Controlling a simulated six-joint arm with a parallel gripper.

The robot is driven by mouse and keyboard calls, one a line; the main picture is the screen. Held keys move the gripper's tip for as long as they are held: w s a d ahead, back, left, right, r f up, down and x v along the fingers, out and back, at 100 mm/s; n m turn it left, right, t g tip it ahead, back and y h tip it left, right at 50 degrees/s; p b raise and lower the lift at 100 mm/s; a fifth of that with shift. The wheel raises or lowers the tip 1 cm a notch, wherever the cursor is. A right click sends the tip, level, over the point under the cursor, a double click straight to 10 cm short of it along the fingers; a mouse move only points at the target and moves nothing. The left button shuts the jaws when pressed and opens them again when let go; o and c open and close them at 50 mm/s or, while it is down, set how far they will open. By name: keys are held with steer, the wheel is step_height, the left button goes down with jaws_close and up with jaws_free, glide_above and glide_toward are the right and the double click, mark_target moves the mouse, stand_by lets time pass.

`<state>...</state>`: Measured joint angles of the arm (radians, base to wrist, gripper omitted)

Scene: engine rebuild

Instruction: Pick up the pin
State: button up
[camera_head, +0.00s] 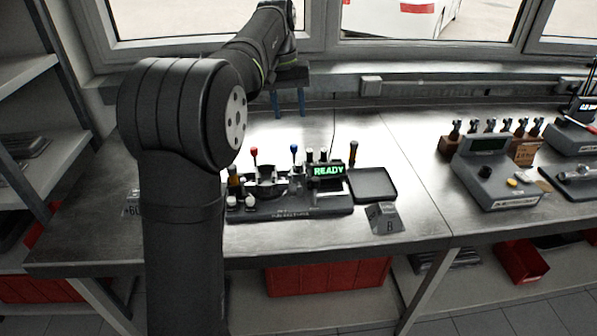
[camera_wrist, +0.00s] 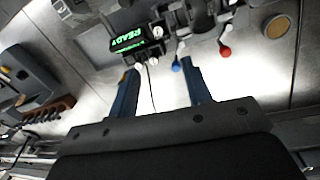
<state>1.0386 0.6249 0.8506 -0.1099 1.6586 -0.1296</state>
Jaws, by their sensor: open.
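My gripper (camera_head: 288,104) hangs open above the back of the bench, its two blue fingers pointing down with nothing between them. In the wrist view my gripper (camera_wrist: 160,80) also shows open and empty. A black fixture (camera_head: 290,212) stands on the bench in front of it. Small upright silver-topped pegs (camera_head: 316,155) stand at the fixture's back beside the READY display (camera_head: 328,170); they also show in the wrist view as pegs (camera_wrist: 146,63) near the left fingertip. I cannot tell for certain which piece is the pin.
Red-knobbed (camera_head: 254,152) and blue-knobbed (camera_head: 294,148) levers rise from the fixture. A dark tray (camera_head: 372,184) and a block marked B (camera_head: 384,218) lie to its right. A grey control box (camera_head: 496,180) and a wooden rack (camera_head: 525,150) stand farther right.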

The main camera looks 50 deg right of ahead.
steer(key=s+d+r+m, duration=0.1)
steer(key=m, duration=0.5)
steer(key=m+t, duration=0.1)
glide_above(298, 163)
steer(key=shift+y, duration=0.3)
step_height(298, 163, down, 12)
steer(key=shift+s+f, duration=0.1)
steer(key=shift+f, duration=2.6)
steer(key=shift+c, duration=0.5)
jaws_close()
